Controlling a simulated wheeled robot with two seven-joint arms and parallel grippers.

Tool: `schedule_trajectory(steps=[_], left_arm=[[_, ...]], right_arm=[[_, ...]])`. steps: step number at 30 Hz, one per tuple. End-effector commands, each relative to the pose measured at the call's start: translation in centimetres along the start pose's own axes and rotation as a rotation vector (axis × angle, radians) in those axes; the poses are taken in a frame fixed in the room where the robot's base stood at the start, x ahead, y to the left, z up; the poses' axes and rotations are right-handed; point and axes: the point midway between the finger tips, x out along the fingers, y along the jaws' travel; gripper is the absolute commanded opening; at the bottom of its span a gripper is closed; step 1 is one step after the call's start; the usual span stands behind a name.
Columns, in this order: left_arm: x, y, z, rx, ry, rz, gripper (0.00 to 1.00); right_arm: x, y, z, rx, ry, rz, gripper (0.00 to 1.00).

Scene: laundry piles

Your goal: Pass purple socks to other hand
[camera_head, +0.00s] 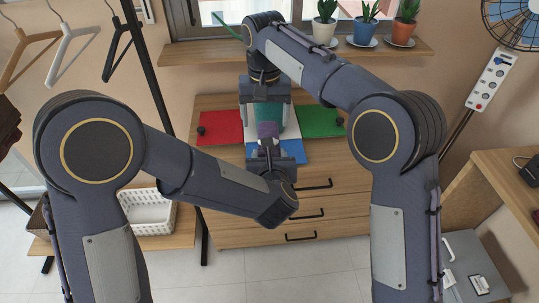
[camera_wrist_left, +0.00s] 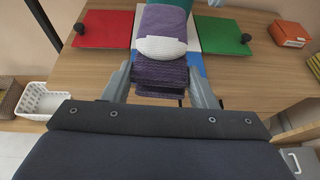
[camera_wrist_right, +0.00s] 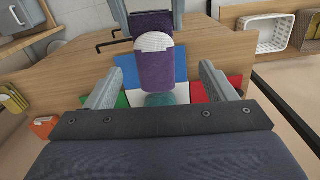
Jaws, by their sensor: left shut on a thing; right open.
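The purple socks (camera_head: 267,130) hang between my two grippers above the dresser, with a purple ribbed cuff, a white patch and a teal end. My left gripper (camera_head: 268,152) is shut on the cuff end from below; the cuff also shows between its fingers in the left wrist view (camera_wrist_left: 163,75). My right gripper (camera_head: 267,112) comes down from above at the teal end. In the right wrist view its fingers stand apart on either side of the purple and teal part (camera_wrist_right: 156,70), with visible gaps.
The wooden dresser (camera_head: 240,231) carries a red mat (camera_head: 219,127), a blue mat (camera_head: 294,150) and a green mat (camera_head: 318,121), with white between. Potted plants (camera_head: 366,28) stand on the shelf behind my right arm. A white basket (camera_head: 150,212) is at lower left.

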Motion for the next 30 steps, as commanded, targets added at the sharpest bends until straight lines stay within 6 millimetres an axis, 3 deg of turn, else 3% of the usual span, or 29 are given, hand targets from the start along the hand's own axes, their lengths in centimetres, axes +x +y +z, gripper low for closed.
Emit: schedule_trajectory(steps=[4,11,14,17,20,24,30], left_arm=[[0.0,0.0,0.0,0.0,0.0,0.0,0.3],[0.0,0.0,0.0,0.0,0.0,0.0,0.3],[0.0,0.0,0.0,0.0,0.0,0.0,0.3],[0.0,0.0,0.0,0.0,0.0,0.0,0.3],[0.0,0.0,0.0,0.0,0.0,0.0,0.3],[0.0,0.0,0.0,0.0,0.0,0.0,0.3],[0.0,0.0,0.0,0.0,0.0,0.0,0.3]], right_arm=[[-2.5,-0.1,0.0,0.0,0.002,-0.002,0.78],[-4.5,0.8,0.2,0.001,0.003,-0.012,0.78],[-5.4,3.2,0.8,0.005,0.015,-0.042,0.78],[-6.5,6.9,2.4,0.008,0.04,-0.094,0.78],[-7.3,11.2,5.2,0.015,0.077,-0.156,0.78],[-7.2,16.2,10.3,0.028,0.146,-0.235,0.78],[-4.6,20.5,19.0,0.065,0.263,-0.318,0.78]])
